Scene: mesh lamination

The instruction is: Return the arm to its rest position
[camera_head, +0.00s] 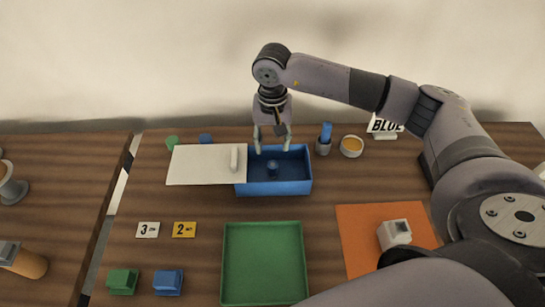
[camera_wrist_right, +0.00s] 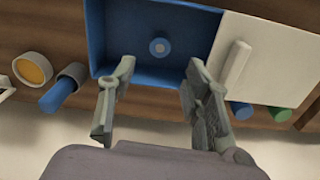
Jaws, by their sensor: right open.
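My right gripper (camera_head: 271,139) hangs over the back edge of a blue box (camera_head: 275,187). It is open and empty, and its two fingers also show apart in the right wrist view (camera_wrist_right: 152,95). A small round blue object (camera_head: 272,168) lies inside the box, apart from the fingers, and it also shows in the wrist view (camera_wrist_right: 159,47). A white lid with a raised handle (camera_head: 205,166) lies to the left, covering the box's left edge. My right arm reaches in from the right side of the head view. My left gripper is not in view.
A grey cup with a blue stick (camera_head: 323,145), an orange-filled bowl (camera_head: 351,146) and a BLUE sign (camera_head: 384,127) stand at the back right. A green tray (camera_head: 229,265), number cards (camera_head: 184,229), two small blocks (camera_head: 168,282) and an orange mat (camera_head: 358,238) with a white device (camera_head: 395,233) are nearer.

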